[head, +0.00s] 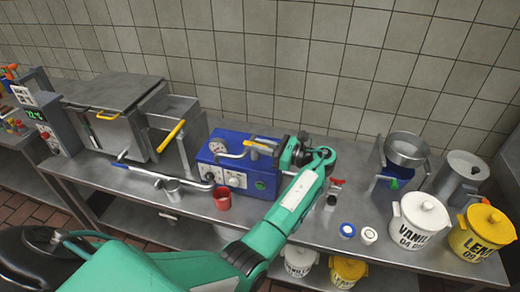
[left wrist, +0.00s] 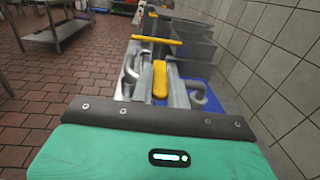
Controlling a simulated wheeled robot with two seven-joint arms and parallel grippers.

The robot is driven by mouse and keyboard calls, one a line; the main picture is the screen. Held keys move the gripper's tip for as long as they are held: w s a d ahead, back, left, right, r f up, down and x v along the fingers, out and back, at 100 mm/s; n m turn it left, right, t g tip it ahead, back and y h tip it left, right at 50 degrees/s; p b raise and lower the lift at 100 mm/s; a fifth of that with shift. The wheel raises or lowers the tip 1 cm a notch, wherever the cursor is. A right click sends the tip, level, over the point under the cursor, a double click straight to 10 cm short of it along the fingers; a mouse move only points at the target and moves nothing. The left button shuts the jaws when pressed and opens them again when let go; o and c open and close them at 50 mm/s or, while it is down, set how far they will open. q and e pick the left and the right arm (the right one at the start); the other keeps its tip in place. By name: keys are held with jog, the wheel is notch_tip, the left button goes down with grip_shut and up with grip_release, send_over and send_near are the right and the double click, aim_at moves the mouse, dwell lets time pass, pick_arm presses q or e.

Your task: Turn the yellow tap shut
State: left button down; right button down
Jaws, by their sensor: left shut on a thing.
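The yellow tap handle (head: 259,145) is on the blue machine (head: 236,176) near the middle of the bench in the head view, beside a bent metal pipe (head: 231,154). My left gripper (head: 277,149) reaches it from the right and is shut on the handle. In the left wrist view the yellow tap handle (left wrist: 160,79) lies straight ahead, lengthwise between the grey fingers. The fingers hide part of the handle in the head view. My right gripper is not in view.
A steel vat (head: 112,112) with another yellow lever (head: 171,135) stands to the left. White and yellow pots (head: 420,222) stand at the right. A tiled wall closes the back.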

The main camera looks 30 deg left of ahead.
pick_arm(q)
jog(key=shift+w+n+g, duration=0.25)
jog(key=shift+n+g, duration=0.25)
jog(key=shift+g, duration=0.2)
jog(key=shift+a+g, duration=0.1)
jog(key=shift+g, duration=0.2)
jog(key=c, duration=1.4)
grip_release()
jog(key=shift+o, duration=0.2)
